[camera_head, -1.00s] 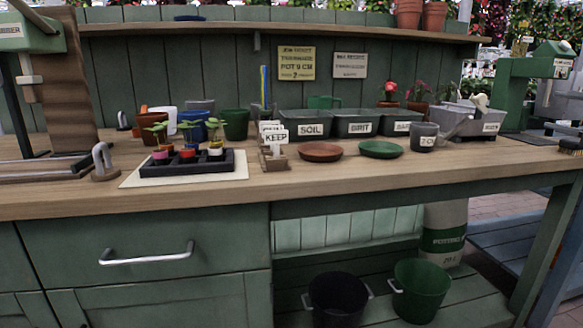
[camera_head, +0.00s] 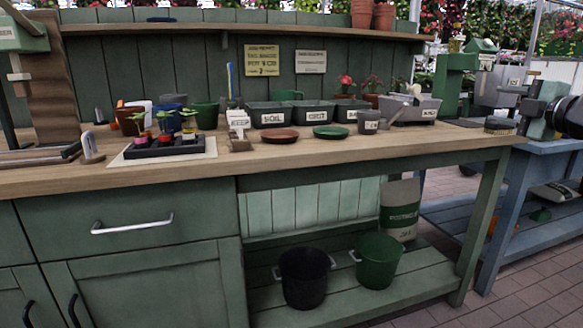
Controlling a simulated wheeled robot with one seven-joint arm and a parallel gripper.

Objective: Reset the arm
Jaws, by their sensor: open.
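No gripper fingers show in the head view. A dark rounded part (camera_head: 570,117) juts in at the right edge, in front of the blue table; I cannot tell whether it is part of my arm. The green workbench (camera_head: 330,165) fills the middle and left, its wooden top carrying potting things. A black tray with small seedling pots (camera_head: 166,147) sits on a pale mat at the left of the top.
A brown saucer (camera_head: 280,136) and a green saucer (camera_head: 330,132) lie before labelled bins (camera_head: 268,107). A black bucket (camera_head: 303,278) and green bucket (camera_head: 379,262) stand on the lower shelf. A blue table (camera_head: 500,190) is at right. Brick floor (camera_head: 520,290) is clear at lower right.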

